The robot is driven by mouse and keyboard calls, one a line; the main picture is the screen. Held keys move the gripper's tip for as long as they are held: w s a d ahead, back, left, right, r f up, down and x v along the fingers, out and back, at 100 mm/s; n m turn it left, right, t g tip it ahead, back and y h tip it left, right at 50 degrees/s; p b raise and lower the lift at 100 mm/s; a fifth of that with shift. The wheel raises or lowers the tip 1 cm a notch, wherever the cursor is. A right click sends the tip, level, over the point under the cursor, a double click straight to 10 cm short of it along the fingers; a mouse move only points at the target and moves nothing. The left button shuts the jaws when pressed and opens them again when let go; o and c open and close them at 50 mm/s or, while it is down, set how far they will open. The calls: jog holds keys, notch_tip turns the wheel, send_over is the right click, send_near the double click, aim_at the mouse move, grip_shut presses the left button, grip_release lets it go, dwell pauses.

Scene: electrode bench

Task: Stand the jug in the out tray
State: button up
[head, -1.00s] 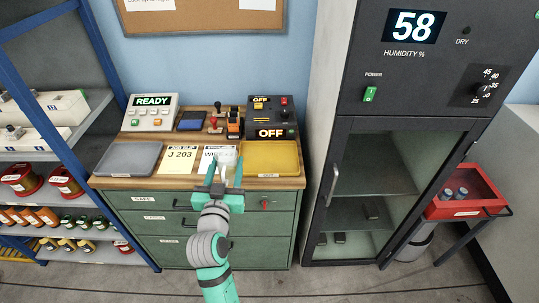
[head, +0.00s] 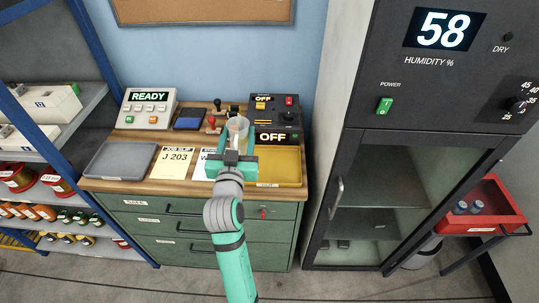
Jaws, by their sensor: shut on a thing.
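A pale, translucent jug (head: 238,125) stands upright between the fingers of my gripper (head: 236,143). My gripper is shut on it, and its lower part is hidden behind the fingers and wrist. The jug is over the back of the bench, at the left side of the yellow tray (head: 283,168). The yellow tray is flat and has a small label on its front edge that is too small to read surely. My gripper and forearm cover its left part. I cannot tell whether the jug touches anything below.
A grey tray (head: 121,159) lies at the bench's left. Paper slips, one marked J 203 (head: 174,161), lie between the trays. A READY box (head: 149,108), a blue pad (head: 188,119) and a black OFF unit (head: 275,118) stand behind. A tall humidity cabinet (head: 375,200) rises to the right.

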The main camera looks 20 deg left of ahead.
jog(key=w+d+f, duration=0.1)
jog(key=d+f, duration=0.1)
jog(key=f, duration=0.1)
jog(key=w+d+f, duration=0.2)
jog(key=d+f, duration=0.1)
jog(key=w+d+f, duration=0.2)
jog(key=f, duration=0.1)
jog(key=shift+d+f, duration=0.2)
jog(key=shift+f, duration=0.65)
jog(key=shift+a+f, duration=0.1)
jog(key=o, duration=1.2)
